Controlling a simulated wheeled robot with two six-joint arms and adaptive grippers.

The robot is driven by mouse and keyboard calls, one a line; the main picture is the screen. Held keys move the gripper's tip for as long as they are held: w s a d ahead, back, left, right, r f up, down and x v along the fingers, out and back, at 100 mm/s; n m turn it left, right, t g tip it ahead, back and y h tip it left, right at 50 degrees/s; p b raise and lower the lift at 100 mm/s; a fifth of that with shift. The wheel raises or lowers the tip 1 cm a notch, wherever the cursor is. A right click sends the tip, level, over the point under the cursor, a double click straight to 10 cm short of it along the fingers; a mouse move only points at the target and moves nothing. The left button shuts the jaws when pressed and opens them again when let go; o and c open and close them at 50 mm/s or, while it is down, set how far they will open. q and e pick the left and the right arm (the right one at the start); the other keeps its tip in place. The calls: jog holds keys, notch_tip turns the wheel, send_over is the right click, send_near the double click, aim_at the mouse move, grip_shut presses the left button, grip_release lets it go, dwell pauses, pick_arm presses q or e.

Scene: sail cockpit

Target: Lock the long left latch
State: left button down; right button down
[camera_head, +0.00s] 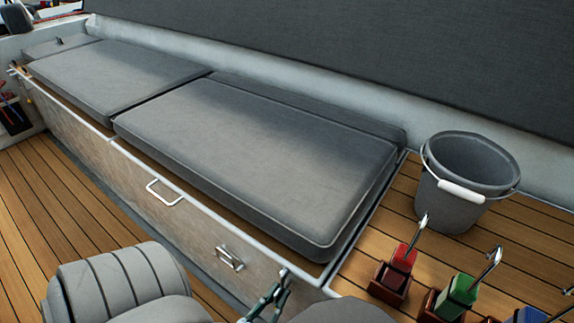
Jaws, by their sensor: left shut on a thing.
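My left gripper (276,286) shows at the bottom edge, right of the middle, as dark green and black finger parts. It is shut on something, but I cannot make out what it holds. It is close to the pale front panel of the bench locker (120,180). A small metal latch-like fitting (229,258) is on that panel, left of the gripper and apart from it. A white bail handle (165,192) is farther left on the panel. I cannot tell which part is the long left latch. My right gripper is not in view.
Grey cushions (255,160) cover the bench. A grey bucket (466,180) stands on the slatted deck at right. Red (396,268), green (459,292) and blue (530,315) fittings with metal levers are in front of it. Clear wooden floor (50,210) lies at left.

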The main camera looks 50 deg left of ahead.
pick_arm(q)
jog(key=shift+n, duration=0.3)
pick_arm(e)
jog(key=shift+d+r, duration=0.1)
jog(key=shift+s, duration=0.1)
pick_arm(q)
jog(key=c, duration=1.7)
grip_release()
jog(key=shift+s, duration=0.1)
jog(key=v, duration=0.7)
jog(key=shift+s+d+f, duration=0.1)
jog(key=shift+s+d, duration=0.05)
jog(key=shift+s, duration=0.05)
